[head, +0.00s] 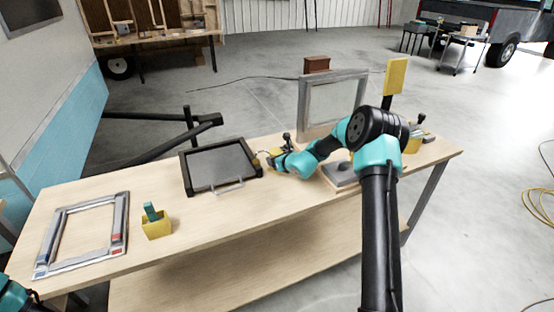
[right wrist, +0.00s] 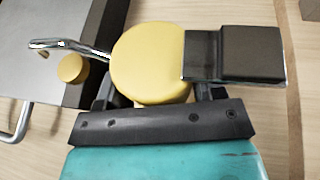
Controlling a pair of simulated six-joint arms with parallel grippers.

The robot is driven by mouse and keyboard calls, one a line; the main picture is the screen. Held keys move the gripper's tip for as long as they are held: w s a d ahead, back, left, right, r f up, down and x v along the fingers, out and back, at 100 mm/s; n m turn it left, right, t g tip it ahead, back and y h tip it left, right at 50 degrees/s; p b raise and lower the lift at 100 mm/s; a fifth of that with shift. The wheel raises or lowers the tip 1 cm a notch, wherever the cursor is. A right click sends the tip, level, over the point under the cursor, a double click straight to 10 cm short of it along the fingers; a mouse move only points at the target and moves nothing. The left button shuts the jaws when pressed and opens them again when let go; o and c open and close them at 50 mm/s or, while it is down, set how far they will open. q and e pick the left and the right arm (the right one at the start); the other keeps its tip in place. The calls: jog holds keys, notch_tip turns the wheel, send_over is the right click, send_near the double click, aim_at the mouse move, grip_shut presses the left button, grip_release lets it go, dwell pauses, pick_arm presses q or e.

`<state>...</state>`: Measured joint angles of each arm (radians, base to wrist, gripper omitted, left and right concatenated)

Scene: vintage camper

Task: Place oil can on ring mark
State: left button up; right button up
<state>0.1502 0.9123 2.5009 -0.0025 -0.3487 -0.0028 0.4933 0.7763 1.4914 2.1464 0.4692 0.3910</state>
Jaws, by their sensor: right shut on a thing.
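The oil can (right wrist: 150,65) shows in the right wrist view as a round yellow body with a bent chrome piece on its left and a dark block with chrome edges on its right. My right gripper (right wrist: 154,88) is shut on it, a finger at each side of the yellow body. In the head view the right gripper (head: 273,158) is beside the right edge of the dark-framed panel (head: 222,167). I cannot tell whether the can touches the table. I cannot make out a ring mark. Only a bit of my left arm shows at the lower left; its gripper is out of view.
On the table (head: 190,225) are a grey open frame (head: 122,225) and a yellow box (head: 157,229) holding a green item. A standing framed pane (head: 330,105) is at the back. A grey base (head: 338,175) lies right of the gripper. The front centre is clear.

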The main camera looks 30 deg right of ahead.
jog(key=o, duration=1.1)
jog(key=shift+c, duration=0.2)
jog(key=shift+r, duration=0.15)
jog(key=v, duration=1.2)
